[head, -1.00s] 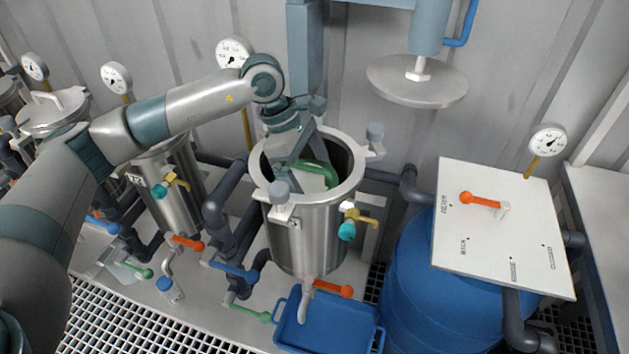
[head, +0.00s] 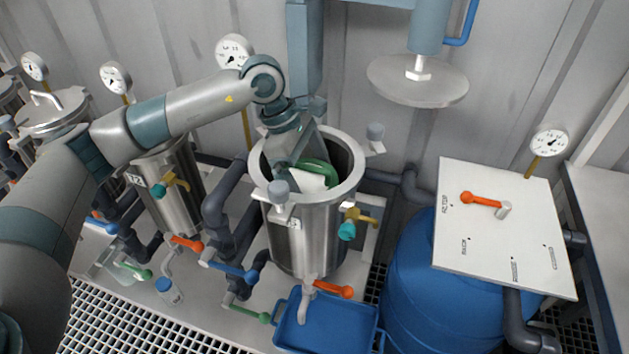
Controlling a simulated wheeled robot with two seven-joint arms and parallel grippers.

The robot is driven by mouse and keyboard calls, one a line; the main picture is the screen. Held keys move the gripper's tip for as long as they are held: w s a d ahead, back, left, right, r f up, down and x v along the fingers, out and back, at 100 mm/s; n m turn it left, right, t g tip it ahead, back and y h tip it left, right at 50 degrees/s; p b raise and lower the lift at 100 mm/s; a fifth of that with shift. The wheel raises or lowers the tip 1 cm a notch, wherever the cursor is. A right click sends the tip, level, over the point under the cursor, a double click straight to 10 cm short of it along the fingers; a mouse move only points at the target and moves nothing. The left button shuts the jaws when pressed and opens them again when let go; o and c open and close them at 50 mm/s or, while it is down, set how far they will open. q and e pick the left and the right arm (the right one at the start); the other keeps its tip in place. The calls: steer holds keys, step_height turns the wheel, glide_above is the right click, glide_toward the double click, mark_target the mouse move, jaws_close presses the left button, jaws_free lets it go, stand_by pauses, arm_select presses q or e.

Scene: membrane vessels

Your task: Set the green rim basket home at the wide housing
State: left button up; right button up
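The wide housing (head: 305,240) is the open steel vessel in the middle of the head view, with a thick rim and clamp knobs. The green rim basket (head: 319,170) is inside its mouth; part of a green ring and a white inner surface show. My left gripper (head: 300,168) reaches down into the mouth from the upper left, at the green rim. Its fingertips are hidden by the gripper body and the basket, so I cannot tell whether they grip it. The basket's lower part and its seat are hidden inside the housing. My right gripper is not in view.
A round steel lid (head: 417,82) hangs on a blue-grey arm at the upper right. A blue drum (head: 415,285) with a white panel (head: 505,230) stands right. A blue tray (head: 325,328) lies below the housing. A narrower vessel (head: 172,195) stands left.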

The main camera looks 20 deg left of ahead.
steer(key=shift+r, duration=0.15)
arm_select(q)
steer(key=b+v, duration=0.1)
steer(key=v, duration=1.6)
steer(key=shift+r+b, duration=0.25)
steer(key=shift+b, duration=0.05)
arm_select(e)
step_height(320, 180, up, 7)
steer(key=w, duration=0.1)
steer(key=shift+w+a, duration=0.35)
